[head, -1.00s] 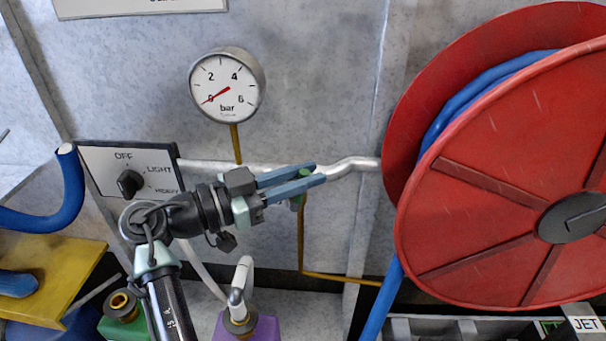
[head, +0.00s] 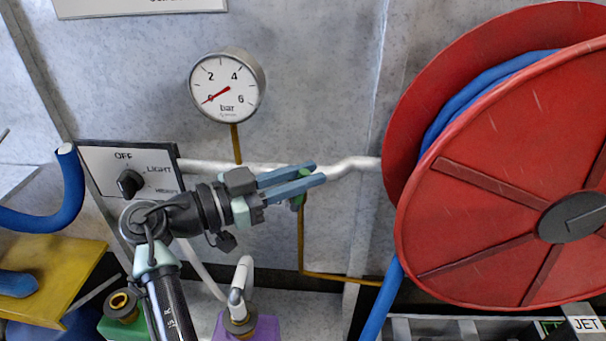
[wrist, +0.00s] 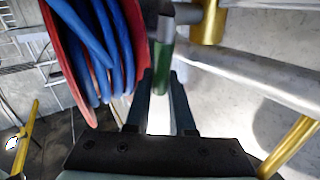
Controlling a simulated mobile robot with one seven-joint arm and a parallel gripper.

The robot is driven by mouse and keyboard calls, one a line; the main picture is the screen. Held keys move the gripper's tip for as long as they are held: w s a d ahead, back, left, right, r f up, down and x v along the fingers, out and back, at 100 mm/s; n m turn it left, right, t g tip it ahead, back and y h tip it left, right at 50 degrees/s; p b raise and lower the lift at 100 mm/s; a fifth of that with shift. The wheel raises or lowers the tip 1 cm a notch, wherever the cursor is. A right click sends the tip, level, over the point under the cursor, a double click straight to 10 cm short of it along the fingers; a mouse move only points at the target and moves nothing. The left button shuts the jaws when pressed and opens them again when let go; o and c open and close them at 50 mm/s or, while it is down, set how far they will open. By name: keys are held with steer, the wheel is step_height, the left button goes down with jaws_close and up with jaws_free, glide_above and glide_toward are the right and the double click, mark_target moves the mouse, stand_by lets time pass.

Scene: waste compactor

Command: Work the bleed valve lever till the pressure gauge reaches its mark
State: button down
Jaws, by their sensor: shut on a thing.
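The round white pressure gauge (head: 227,86) is on the wall in the head view. Its red needle points at the 0 end of the bar scale. I cannot make out a separate mark on the dial. The green bleed valve lever (wrist: 162,66) stands between my fingertips in the wrist view. In the head view only a little of the lever (head: 298,201) shows, beside and below my fingers. My gripper (head: 319,172) is at the silver pipe, right of and below the gauge, and is shut on the lever. The fingers hide most of the valve in the head view.
A large red hose reel (head: 490,180) with blue hose stands close to the right of my gripper. A switch panel (head: 106,165) with a black knob is behind my arm at left. The silver pipe (head: 350,165) and a thin yellow pipe (head: 301,245) run near the fingers.

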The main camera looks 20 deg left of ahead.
steer(key=shift+w+d+f+m+g+y+b, duration=0.1)
steer(key=shift+d+f+m+g+y+b, duration=0.1)
steer(key=shift+d+m+g+y, duration=0.25)
steer(key=shift+w+d+f+m+g+y+b, duration=0.15)
steer(key=shift+d+m+g+y, duration=0.1)
steer(key=shift+d+g+y, duration=0.3)
steer(key=shift+s+a, duration=0.1)
steer(key=c, duration=0.8)
jaws_free()
steer(key=shift+o, duration=0.2)
steer(key=shift+a, duration=0.1)
steer(key=v, duration=1.2)
steer(key=shift+s+a, duration=0.2)
steer(key=shift+s, duration=0.2)
steer(key=shift+r, duration=0.1)
